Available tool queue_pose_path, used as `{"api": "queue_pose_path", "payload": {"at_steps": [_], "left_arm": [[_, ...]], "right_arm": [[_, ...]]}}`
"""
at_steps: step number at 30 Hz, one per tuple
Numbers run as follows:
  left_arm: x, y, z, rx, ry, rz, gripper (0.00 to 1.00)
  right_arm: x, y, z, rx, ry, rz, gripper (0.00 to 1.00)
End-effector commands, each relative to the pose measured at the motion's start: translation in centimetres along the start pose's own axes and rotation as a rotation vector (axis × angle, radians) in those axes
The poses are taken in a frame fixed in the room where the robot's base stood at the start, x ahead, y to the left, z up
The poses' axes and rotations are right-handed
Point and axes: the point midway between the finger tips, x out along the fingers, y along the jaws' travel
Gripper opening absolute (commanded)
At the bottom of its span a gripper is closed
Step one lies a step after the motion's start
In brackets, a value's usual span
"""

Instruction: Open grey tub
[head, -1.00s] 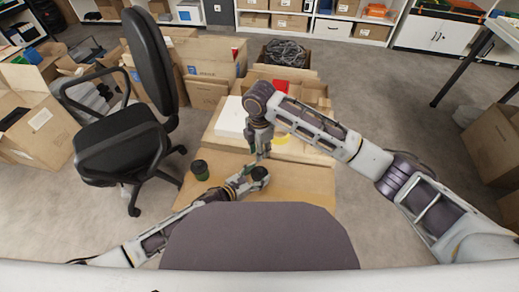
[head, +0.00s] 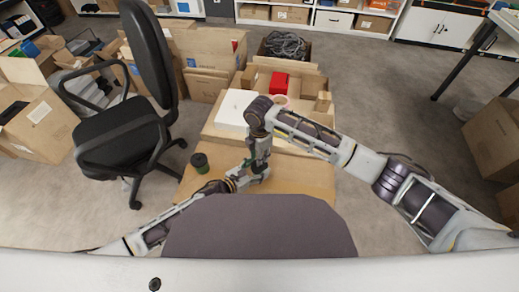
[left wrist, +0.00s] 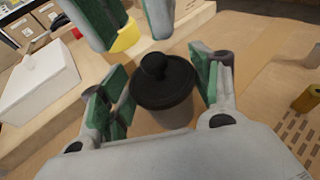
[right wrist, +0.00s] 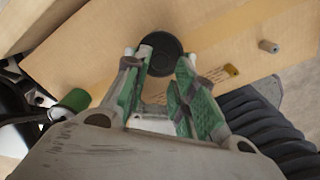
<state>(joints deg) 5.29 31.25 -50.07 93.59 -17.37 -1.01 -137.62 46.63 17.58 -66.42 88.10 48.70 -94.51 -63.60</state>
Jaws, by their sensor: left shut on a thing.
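The grey tub (left wrist: 172,116) has a black lid with a round knob (left wrist: 155,66) and stands between the fingers of my left gripper (left wrist: 165,88), which is shut on its body. The lid is on the tub. My right gripper (right wrist: 163,60) is open, its two fingers apart above the lid, which shows as a black disc (right wrist: 163,50) in the right wrist view. The right fingers also show at the top of the left wrist view (left wrist: 132,28), above and beyond the knob. In the head view the right gripper (head: 259,168) mostly hides the tub.
A dark green pot (head: 200,163) stands at the table's left edge. A small grey cylinder (right wrist: 268,46) and a brass tag (right wrist: 232,70) lie on the table (head: 305,178). An office chair (head: 115,140) stands left.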

Motion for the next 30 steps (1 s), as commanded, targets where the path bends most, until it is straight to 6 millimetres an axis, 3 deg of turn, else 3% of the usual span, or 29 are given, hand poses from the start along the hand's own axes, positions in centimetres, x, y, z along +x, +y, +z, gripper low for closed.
{"api": "queue_pose_path", "payload": {"at_steps": [12,24,30], "left_arm": [[0.0,0.0,-0.1,0.000,0.002,0.000,0.20],[0.0,0.0,-0.1,0.000,0.002,0.000,0.20],[0.0,0.0,-0.1,0.000,0.002,0.000,0.20]], "right_arm": [[4.0,0.0,0.0,0.000,0.000,-0.001,0.26],[4.4,0.0,0.0,0.000,0.000,0.000,0.26],[4.4,0.0,0.0,0.000,0.000,0.000,0.03]]}}
